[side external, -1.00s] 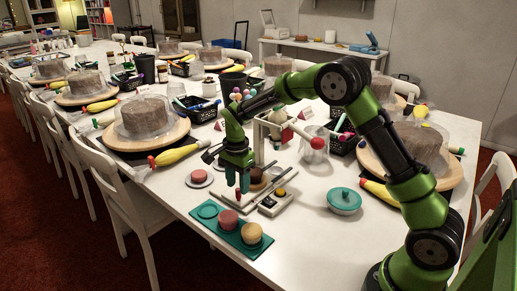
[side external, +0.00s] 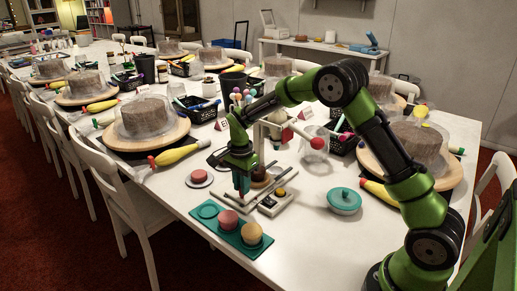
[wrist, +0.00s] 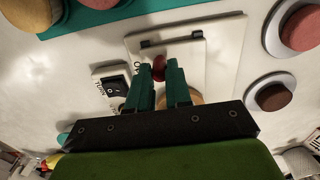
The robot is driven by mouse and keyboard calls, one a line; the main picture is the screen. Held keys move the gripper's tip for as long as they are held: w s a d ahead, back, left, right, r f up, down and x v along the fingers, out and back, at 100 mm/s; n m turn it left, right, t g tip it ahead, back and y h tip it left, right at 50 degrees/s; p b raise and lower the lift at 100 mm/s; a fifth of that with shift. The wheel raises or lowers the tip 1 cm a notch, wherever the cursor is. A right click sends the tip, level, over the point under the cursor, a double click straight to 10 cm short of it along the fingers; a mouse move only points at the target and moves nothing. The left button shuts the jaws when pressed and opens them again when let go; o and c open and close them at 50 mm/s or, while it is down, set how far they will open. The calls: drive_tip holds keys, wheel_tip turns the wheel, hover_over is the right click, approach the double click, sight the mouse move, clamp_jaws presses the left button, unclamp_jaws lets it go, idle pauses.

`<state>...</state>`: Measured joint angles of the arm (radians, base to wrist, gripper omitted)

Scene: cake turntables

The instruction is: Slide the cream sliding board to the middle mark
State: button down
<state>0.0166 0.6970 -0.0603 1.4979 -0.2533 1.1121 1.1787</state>
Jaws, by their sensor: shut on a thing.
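The cream sliding board (wrist: 190,52) lies flat on a pale base plate (wrist: 226,40) in the wrist view. A red knob (wrist: 158,66) stands on it. My gripper (wrist: 162,68) is shut on the knob, with green fingers on both sides. In the side view my gripper (side external: 241,194) points down at the front of the pale base, behind the teal tray. Its fingers hide the knob there. Small dark marks show along the board's edge in the wrist view; I cannot tell which is the middle mark.
A black switch (wrist: 114,87) sits beside the base. A teal tray (side external: 231,240) with round cakes stands in front. A white stand rises behind my gripper.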

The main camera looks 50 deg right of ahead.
sight(264, 169)
drive_tip(key=shift+d+r, duration=0.1)
drive_tip(key=shift+d, duration=5.25)
drive_tip(key=shift+d, duration=0.15)
drive_tip(key=c, duration=1.3)
unclamp_jaws()
drive_tip(key=shift+o, duration=1.3)
drive_tip(key=shift+a, duration=0.2)
